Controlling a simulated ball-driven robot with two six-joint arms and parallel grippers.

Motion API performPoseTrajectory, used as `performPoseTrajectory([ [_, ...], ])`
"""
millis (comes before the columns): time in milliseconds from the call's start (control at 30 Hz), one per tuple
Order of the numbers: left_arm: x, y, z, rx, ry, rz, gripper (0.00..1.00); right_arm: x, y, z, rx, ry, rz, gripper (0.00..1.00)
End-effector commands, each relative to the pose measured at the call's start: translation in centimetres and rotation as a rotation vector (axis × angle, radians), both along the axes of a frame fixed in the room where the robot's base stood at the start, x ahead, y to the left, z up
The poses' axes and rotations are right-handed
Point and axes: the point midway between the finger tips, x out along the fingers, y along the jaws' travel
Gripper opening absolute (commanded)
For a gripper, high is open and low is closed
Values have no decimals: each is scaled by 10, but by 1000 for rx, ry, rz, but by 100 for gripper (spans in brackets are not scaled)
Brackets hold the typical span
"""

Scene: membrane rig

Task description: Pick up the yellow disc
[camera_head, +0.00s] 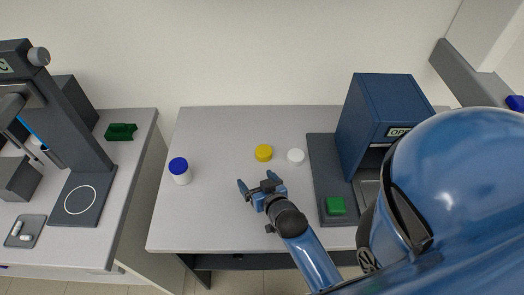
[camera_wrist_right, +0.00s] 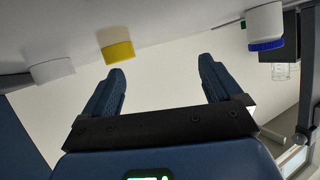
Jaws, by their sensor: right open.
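The yellow disc (camera_head: 263,153) lies on the grey table, left of a white disc (camera_head: 296,156). In the right wrist view the yellow disc (camera_wrist_right: 117,51) shows just beyond the left finger, off-centre from the gap. My right gripper (camera_head: 256,181) is open and empty, on the near side of the yellow disc and apart from it. Its two blue fingers also show in the wrist view (camera_wrist_right: 161,70) with nothing between them. My left gripper is not in view.
A white jar with a blue lid (camera_head: 180,171) stands at the table's left. A left bench holds a stand (camera_head: 70,125) and a green rack (camera_head: 121,131).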

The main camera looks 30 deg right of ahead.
Motion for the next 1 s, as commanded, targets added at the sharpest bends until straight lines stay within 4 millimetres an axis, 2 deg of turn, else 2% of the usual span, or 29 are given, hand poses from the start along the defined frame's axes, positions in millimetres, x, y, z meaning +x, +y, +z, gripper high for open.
performPoseTrajectory([
  [33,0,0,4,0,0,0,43,16,-6,1,14,46,-21,92],
  [200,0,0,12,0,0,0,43,54,-26,-5,84,261,-120,92],
  [400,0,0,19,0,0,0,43,79,-47,9,164,488,-250,92],
  [600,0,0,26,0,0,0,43,89,-63,40,239,683,-385,92],
  [800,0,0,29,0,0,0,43,88,-71,68,291,814,-483,92],
  [900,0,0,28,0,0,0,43,87,-73,71,303,847,-507,92],
  [1000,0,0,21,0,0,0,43,87,-75,63,309,864,-518,92],
])
